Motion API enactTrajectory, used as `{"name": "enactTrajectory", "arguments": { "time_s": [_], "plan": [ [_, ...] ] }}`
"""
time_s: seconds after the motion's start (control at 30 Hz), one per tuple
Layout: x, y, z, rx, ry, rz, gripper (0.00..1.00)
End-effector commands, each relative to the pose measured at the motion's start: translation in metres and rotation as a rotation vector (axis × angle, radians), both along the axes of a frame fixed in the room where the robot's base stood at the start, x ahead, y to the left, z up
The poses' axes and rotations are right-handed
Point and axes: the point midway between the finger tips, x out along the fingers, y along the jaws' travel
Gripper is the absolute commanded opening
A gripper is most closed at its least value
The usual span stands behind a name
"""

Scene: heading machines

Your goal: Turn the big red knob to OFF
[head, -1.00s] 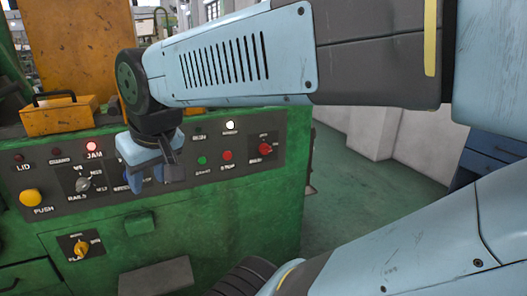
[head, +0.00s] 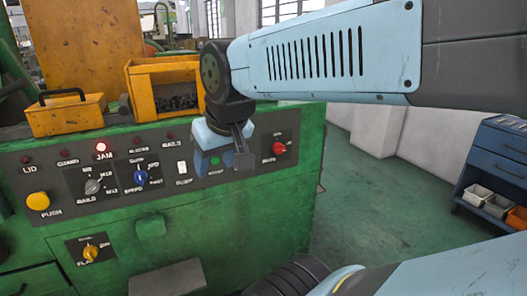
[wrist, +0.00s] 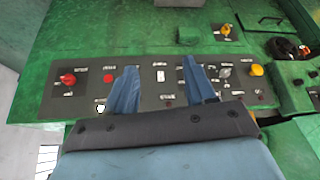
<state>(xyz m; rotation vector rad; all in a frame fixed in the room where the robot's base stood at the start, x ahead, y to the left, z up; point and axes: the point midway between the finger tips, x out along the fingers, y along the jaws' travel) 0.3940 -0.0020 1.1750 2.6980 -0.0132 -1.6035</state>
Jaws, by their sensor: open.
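The big red knob (head: 279,148) is at the right end of the grey control panel on the green machine. It also shows in the wrist view, at the panel's left end (wrist: 68,79). Its pointer position is too small to read surely. My gripper (head: 222,163) is just left of the knob in the head view, in front of the green and red button area, and partly hides it. In the wrist view its two blue fingers (wrist: 159,66) are spread apart with nothing between them, clear of the red knob.
The panel also has a grey knob (head: 93,187), a blue knob (head: 141,177), a white switch (head: 182,168) and a yellow push button (head: 38,201). A lit JAM lamp (head: 101,147) is above. Yellow bins (head: 66,116) stand on top. Floor at right is free before a blue cart (head: 495,165).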

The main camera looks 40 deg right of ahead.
Motion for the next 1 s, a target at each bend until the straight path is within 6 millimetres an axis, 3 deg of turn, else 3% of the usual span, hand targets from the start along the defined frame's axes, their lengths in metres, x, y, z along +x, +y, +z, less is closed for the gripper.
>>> {"name": "enactTrajectory", "arguments": {
  "time_s": [0.07, 0.2, 0.4, 0.6, 0.8, 1.0],
  "plan": [
    [0.010, -0.007, -0.003, -0.018, -0.009, -0.018, 0.63],
    [0.045, -0.043, -0.012, -0.084, -0.054, -0.065, 0.75],
    [0.104, -0.099, -0.032, -0.204, -0.142, -0.117, 0.75],
    [0.148, -0.156, -0.058, -0.293, -0.221, -0.128, 0.75],
    [0.178, -0.211, -0.091, -0.341, -0.303, -0.111, 0.75],
    [0.192, -0.260, -0.127, -0.338, -0.402, -0.090, 0.75]
  ]
}}
